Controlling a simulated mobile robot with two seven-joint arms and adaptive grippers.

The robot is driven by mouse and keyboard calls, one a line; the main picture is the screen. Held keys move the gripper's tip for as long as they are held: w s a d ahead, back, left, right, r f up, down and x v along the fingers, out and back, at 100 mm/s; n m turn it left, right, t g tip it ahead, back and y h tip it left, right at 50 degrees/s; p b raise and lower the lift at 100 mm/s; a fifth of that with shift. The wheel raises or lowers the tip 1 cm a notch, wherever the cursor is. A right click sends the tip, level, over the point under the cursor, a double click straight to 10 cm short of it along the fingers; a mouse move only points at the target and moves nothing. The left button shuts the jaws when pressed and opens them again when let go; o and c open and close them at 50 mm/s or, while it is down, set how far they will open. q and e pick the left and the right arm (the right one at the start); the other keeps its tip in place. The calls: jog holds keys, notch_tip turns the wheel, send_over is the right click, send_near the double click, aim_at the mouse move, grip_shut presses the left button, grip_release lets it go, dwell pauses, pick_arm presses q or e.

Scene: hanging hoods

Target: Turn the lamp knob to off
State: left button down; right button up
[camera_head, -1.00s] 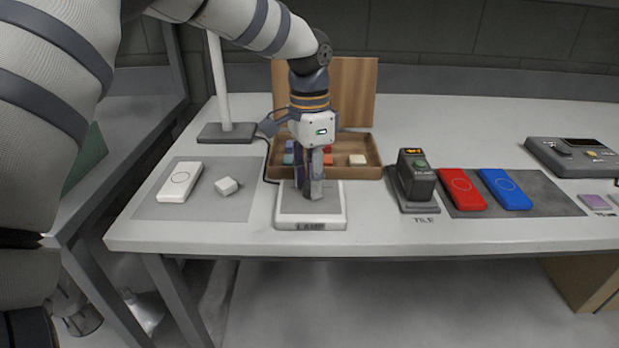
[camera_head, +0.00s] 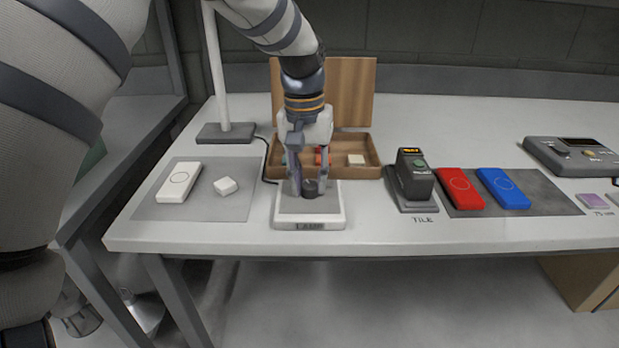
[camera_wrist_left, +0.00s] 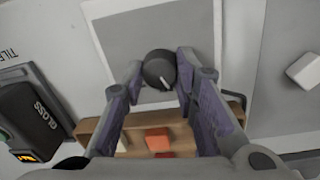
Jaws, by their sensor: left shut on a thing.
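The lamp base (camera_head: 336,212) is a white square box with a "LAMP" label on its front, near the table's front edge. Its dark round knob (camera_head: 312,187) sits on the grey top. My left gripper (camera_head: 309,190) points straight down over it, one finger on each side, shut on the knob. In the left wrist view the knob (camera_wrist_left: 157,66) lies between the two fingertips (camera_wrist_left: 160,76). A pale pointer line on the knob slants towards the lower right of that view. My right gripper is not in view.
A lamp post stands on a dark foot (camera_head: 226,132) at the back left. An open wooden box (camera_head: 370,171) with small blocks is behind the base. A white block (camera_head: 225,186) lies on the left grey mat (camera_head: 210,208).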

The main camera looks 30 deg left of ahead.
aim_at(306, 185)
pick_arm(q)
jog(key=n, duration=0.6)
jog(key=shift+s+f, duration=0.1)
jog(key=shift+n, duration=0.3)
dwell(0.4)
jog(key=c, duration=1.3)
grip_release()
jog(key=r, duration=1.2)
jog(key=shift+s+a, duration=0.2)
jog(key=shift+s, duration=0.05)
